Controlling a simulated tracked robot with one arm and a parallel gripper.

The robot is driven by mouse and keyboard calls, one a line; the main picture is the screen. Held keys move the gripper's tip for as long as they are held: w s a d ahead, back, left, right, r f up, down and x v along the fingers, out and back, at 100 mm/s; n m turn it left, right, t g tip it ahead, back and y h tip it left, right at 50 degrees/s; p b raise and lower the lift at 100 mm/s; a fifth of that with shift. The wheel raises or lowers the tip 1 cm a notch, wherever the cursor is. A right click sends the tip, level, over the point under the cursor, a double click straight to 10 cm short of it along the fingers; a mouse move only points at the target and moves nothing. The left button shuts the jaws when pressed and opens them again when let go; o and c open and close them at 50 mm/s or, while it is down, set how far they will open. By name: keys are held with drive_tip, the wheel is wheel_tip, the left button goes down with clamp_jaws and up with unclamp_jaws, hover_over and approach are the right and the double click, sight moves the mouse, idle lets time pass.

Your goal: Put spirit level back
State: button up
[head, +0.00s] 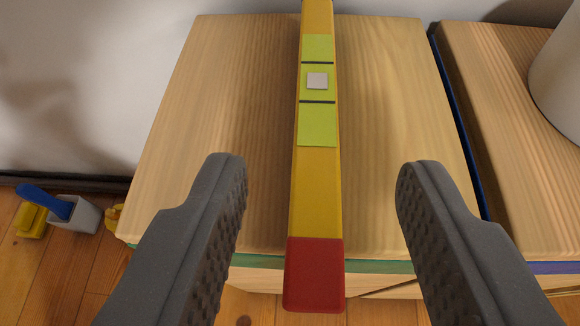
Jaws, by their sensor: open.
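The spirit level (316,190) is a long yellow bar with a red end cap and a green vial window crossed by dark lines. It lies lengthwise on a light wooden surface (220,80). Its red end sticks out past the near edge, and its far end runs out of the top of the view. My gripper (322,172) is open, with one dark ribbed finger on each side of the level. There is a clear gap on both sides, and neither finger appears to touch it.
A second wooden surface (500,120) stands at the right beyond a narrow blue-edged gap, with a pale round object (560,85) on it. On the plank floor at the left are a grey container (82,215), a blue-handled item (45,200) and a yellow item (31,221).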

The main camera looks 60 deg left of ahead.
drive_tip(key=shift+d, duration=0.1)
